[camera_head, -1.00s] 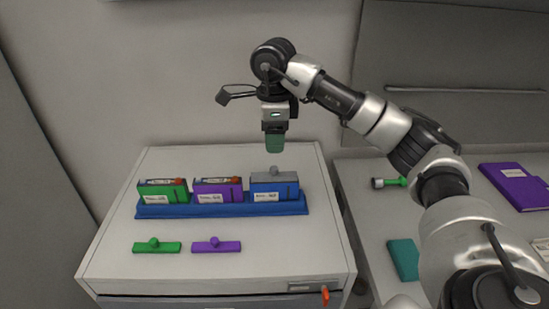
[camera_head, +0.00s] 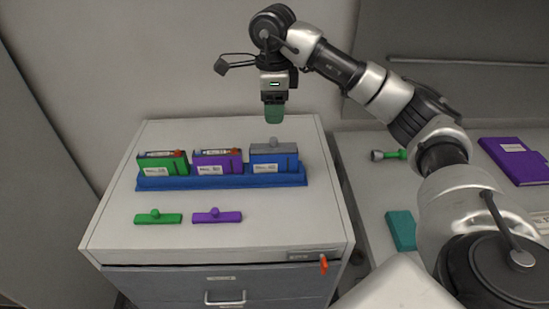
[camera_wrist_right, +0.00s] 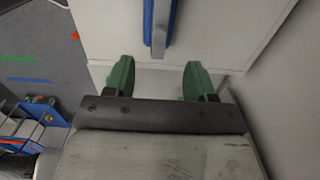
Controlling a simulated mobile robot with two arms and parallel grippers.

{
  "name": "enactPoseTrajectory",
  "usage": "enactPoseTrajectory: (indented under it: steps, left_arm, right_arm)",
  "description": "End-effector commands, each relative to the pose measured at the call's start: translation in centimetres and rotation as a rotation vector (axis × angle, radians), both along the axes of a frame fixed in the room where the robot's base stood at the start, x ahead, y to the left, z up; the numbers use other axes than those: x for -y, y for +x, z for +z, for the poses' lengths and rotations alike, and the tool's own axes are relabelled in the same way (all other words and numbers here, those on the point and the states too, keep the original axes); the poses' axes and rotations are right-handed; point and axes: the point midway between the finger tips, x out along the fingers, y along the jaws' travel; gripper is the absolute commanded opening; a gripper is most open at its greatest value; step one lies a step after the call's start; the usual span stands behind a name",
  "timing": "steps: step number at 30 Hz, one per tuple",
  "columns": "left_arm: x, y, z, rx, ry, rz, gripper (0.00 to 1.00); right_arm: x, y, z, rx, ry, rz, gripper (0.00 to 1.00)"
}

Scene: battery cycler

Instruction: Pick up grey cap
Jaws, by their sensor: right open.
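The grey cap (camera_head: 273,147) sits on top of the blue battery (camera_head: 270,162), the rightmost of three in the blue tray (camera_head: 215,182). My right gripper (camera_head: 274,115) points down above and behind the cap, apart from it. In the right wrist view its green fingers (camera_wrist_right: 155,78) are spread with nothing between them. There the grey cap (camera_wrist_right: 158,40) shows on the blue shape just ahead of the fingertips, between them. My left gripper is not in view.
A green battery (camera_head: 163,164) and a purple battery (camera_head: 217,162) stand left of the blue one. A green cap (camera_head: 158,218) and a purple cap (camera_head: 216,216) lie in front on the white cabinet top (camera_head: 280,225). A wall is behind.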

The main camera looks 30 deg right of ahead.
Motion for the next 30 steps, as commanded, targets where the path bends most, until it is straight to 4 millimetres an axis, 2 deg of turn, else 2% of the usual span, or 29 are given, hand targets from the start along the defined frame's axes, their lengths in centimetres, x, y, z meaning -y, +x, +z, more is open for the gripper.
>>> enactPoseTrajectory:
  steps: [8, 10, 17, 20, 27, 30]
  left_arm:
    - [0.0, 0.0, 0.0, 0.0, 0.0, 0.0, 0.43]
    - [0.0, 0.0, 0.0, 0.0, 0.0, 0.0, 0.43]
    - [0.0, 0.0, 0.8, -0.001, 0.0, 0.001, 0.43]
    - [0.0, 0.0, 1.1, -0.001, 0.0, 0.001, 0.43]
    - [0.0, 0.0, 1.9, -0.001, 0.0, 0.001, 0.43]
    - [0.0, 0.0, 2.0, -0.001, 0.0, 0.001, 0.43]
  right_arm:
    - [0.0, 0.0, 0.0, 0.0, 0.0, 0.0, 0.55]
    - [0.0, 0.0, 0.1, 0.0, 0.0, -0.006, 0.49]
    - [0.5, 0.4, 2.1, 0.0, 0.001, -0.237, 0.49]
    - [0.6, 0.4, 1.3, -0.004, 0.0, -0.265, 0.49]
    - [0.6, 0.3, -2.4, -0.004, -0.001, -0.263, 0.49]
    - [0.6, 0.3, -3.2, -0.001, 0.0, -0.262, 0.49]
